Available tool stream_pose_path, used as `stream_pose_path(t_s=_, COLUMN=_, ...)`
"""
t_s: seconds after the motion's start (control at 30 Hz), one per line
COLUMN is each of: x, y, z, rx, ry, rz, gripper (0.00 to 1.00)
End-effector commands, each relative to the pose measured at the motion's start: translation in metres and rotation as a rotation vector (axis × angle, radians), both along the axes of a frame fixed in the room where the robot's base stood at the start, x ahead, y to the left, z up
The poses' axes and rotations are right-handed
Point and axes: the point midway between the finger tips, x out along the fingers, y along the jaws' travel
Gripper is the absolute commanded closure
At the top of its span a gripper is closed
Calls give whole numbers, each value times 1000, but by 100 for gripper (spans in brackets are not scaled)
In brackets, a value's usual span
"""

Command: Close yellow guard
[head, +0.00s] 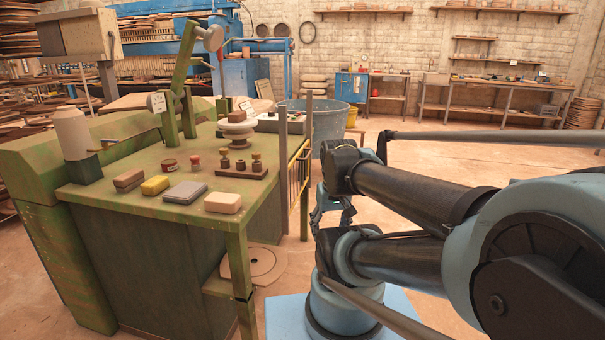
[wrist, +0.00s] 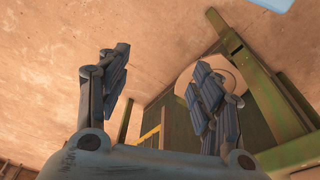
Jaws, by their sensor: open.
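The yellow guard (head: 299,172) is a barred frame at the right side of the green workbench, beside upright grey posts. I see it nearly edge-on, and I cannot tell how far it stands open. My gripper (head: 333,208) is just right of the guard and lower, partly hidden behind my arm. In the wrist view my gripper (wrist: 160,78) has its two fingers wide apart with nothing between them. A short yellow bar (wrist: 149,134) of the guard shows low between the fingers, apart from both. The rest of it is hidden there.
The green workbench (head: 150,215) carries soap-like blocks, a stamp rack (head: 238,170) and a lever. A round disc (head: 255,265) lies low by its front leg. A grey tub (head: 333,122) stands behind the guard. The floor on the right (head: 500,160) is clear.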

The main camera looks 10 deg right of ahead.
Motion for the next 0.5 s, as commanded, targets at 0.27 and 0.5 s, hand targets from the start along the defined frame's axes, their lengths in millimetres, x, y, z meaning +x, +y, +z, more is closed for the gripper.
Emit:
stream_pose_path(t_s=0.27, x=24, y=10, z=25, rx=92, ry=22, rz=-142, gripper=100)
stream_pose_path(t_s=0.5, x=69, y=20, z=54, rx=224, ry=64, rz=-343, gripper=100)
